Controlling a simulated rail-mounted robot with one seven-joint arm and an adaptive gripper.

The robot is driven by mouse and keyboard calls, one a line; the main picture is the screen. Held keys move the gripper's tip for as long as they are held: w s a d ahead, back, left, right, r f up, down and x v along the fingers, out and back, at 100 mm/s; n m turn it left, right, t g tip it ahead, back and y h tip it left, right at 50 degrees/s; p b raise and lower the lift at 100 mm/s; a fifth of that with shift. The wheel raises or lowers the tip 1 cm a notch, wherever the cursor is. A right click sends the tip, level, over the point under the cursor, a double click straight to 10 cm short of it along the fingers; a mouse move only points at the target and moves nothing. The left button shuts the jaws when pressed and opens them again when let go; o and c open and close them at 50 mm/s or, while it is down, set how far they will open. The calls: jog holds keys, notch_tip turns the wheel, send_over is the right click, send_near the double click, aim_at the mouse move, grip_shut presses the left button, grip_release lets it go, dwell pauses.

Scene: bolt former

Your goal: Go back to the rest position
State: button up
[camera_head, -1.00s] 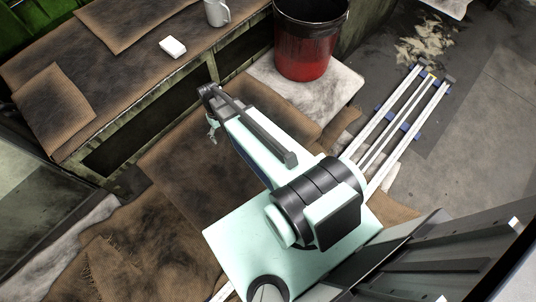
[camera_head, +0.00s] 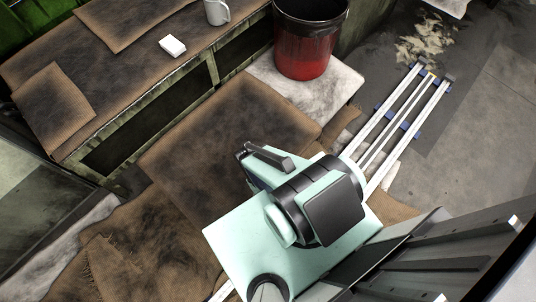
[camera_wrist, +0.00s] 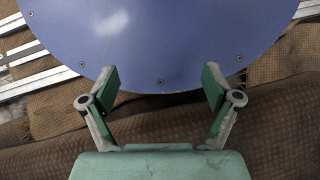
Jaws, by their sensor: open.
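My gripper (camera_wrist: 160,92) shows in the wrist view with its two green-padded fingers spread apart. Nothing is between the fingers. Behind and beyond them is a blue round plate with screws along its rim, which seems to be part of my own body. In the head view my arm is folded back close over my pale green base. The gripper itself is hidden behind the arm there.
A workbench (camera_head: 125,62) with brown sacking on top carries a white box (camera_head: 172,46) and a mug (camera_head: 217,12). A red bucket (camera_head: 305,60) stands on a pale slab. Metal rails (camera_head: 405,115) run along the floor at right. Brown mats (camera_head: 215,140) cover the floor between bench and base.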

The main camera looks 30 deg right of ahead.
notch_tip(320, 180, up, 15)
jog(key=w+p, duration=0.1)
jog(key=p, duration=1.4)
jog(key=shift+w+f+t+p, duration=0.2)
jog(key=shift+w+t+p, duration=0.05)
jog(key=shift+t+p, duration=0.15)
jog(key=shift+o, duration=0.6)
